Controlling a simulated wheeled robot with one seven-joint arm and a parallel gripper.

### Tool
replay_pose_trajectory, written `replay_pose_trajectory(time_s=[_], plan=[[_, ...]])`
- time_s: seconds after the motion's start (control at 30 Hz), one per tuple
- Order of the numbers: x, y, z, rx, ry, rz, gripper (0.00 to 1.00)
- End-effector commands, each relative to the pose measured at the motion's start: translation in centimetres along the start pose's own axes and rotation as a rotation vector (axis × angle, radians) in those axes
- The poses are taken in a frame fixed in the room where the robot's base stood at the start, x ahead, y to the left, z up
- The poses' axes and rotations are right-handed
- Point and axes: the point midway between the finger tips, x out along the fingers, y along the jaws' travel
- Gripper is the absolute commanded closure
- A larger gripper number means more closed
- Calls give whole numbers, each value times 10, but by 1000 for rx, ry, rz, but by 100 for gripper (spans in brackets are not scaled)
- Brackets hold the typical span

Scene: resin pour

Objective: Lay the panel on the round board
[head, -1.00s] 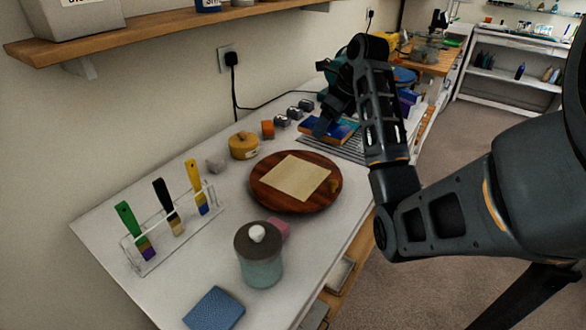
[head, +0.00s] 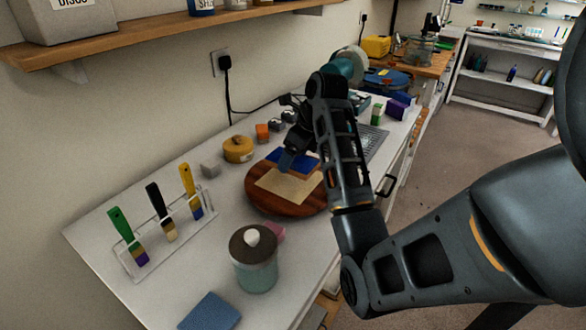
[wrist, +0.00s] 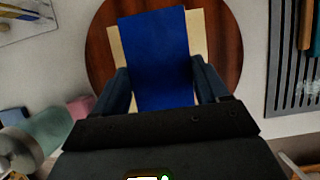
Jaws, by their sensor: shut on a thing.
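A beige square sheet (head: 288,187) lies on the board. The panel is over the board and covers much of the sheet in the wrist view. Whether the panel touches the sheet, I cannot tell.
A teal jar with a grey lid (head: 255,262) and a pink block (head: 276,232) stand near the board. A slatted rack (head: 374,142) lies behind my arm.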

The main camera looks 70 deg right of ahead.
Motion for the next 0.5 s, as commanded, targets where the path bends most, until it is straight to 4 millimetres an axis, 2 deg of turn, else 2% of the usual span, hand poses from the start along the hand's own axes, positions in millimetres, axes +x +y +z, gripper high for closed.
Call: replay_pose_trajectory(time_s=[0.33,0.5], plan=[[34,3,-14,1,2,1,59],[39,2,-15,0,-1,-1,59]])
